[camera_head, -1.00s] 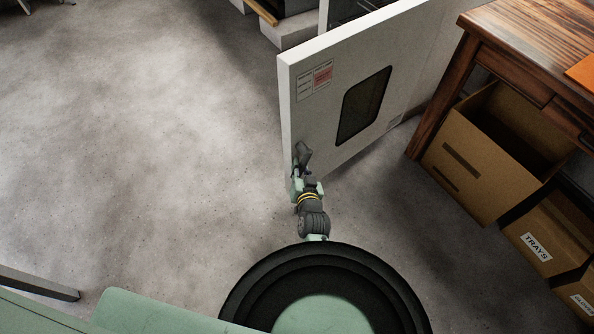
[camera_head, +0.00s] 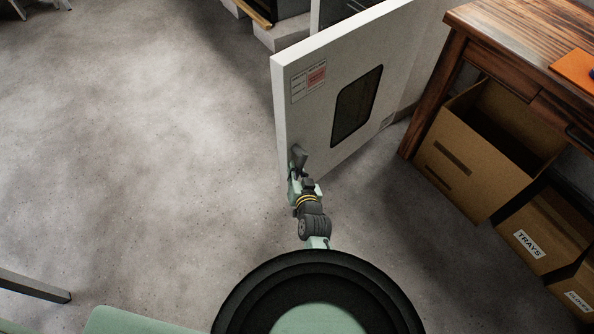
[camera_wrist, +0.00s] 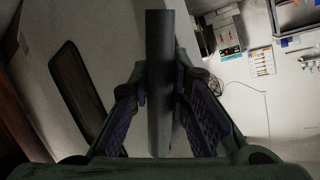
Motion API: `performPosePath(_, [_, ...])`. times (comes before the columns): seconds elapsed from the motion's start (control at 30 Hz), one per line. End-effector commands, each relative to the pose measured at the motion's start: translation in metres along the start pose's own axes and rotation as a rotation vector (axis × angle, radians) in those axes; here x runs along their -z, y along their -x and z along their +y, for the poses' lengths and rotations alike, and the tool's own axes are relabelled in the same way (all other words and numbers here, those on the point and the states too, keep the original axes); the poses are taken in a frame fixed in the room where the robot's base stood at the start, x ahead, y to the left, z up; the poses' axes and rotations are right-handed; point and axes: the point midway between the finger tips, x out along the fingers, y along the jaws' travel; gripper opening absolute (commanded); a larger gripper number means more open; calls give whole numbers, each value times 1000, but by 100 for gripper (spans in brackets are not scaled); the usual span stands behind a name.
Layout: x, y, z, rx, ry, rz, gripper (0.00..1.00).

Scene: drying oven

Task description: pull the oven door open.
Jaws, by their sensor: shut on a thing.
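The oven door (camera_head: 318,112) is a white panel with a dark window (camera_head: 357,106) and a label near its top. It stands swung well out, its free edge toward me. A dark grey handle (camera_head: 299,158) sits near the door's lower free edge. My gripper (camera_head: 295,180) is at this handle. In the wrist view the handle (camera_wrist: 160,60) is an upright dark bar between the two purple-padded fingers of my gripper (camera_wrist: 160,92), which are shut on it. The door (camera_wrist: 120,40) and its window (camera_wrist: 83,90) show to the left of the bar.
A wooden table (camera_head: 530,50) stands close on the right, with an open cardboard box (camera_head: 470,160) and a box labelled TRAYS (camera_head: 535,235) below it. Dark equipment on a pale block (camera_head: 280,35) stands behind the door.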

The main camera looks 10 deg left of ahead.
Motion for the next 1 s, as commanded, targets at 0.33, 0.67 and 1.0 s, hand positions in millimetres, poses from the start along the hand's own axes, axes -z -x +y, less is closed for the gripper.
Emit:
performPosePath(0.33, [-1, 0, -5, 8, 0, -3, 38])
performPosePath(0.67, [2, 1, -4, 4, 0, 0, 38])
performPosePath(1.0, [55, 18, -24, 6, 0, 5, 38])
